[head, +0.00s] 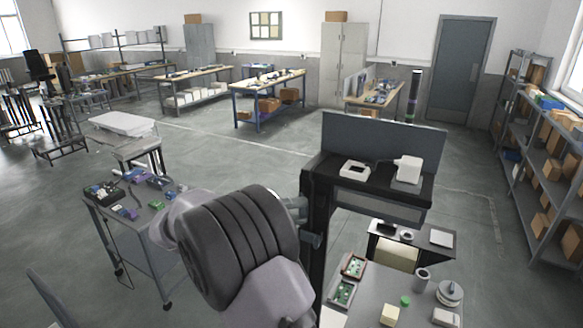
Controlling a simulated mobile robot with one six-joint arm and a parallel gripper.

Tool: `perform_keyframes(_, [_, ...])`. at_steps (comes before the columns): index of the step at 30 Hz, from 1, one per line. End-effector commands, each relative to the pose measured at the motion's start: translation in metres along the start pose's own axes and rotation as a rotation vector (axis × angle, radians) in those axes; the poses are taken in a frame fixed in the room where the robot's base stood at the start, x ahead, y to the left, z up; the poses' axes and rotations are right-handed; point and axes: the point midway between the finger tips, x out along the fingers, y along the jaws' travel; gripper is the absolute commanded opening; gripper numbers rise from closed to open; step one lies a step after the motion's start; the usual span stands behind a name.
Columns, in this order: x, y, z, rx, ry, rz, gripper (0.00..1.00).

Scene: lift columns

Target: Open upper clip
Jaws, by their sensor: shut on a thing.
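A black upright column (318,190) stands right of centre in the head view and carries a black shelf with a grey back panel. My arm, with a dark ridged section, fills the lower middle and reaches to the column's left side. Blue-grey parts (312,241) show between my arm and the column; I cannot tell whether they belong to my wrist or to a clip. My gripper's fingers are hidden behind my arm. I cannot make out the upper clip or its state.
The shelf (425,205) holds a white tray (355,171) and a white device (408,169). A grey bench (375,291) with green boards and small parts stands at lower right. A wheeled cart (148,248) with tools is at left. Open floor (220,150) lies behind.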

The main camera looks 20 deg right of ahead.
Motion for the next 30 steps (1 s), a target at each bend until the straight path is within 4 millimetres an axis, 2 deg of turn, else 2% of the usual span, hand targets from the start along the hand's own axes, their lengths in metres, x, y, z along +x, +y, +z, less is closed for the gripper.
perform_keyframes(1, [-0.001, 0.016, -0.002, -0.003, -0.031, 0.003, 0.0])
perform_keyframes(12, [-0.009, 0.006, -0.008, 0.002, -0.206, 0.0, 0.0])
perform_keyframes(30, [-0.011, -0.001, -0.01, 0.002, -0.247, -0.001, 0.0])
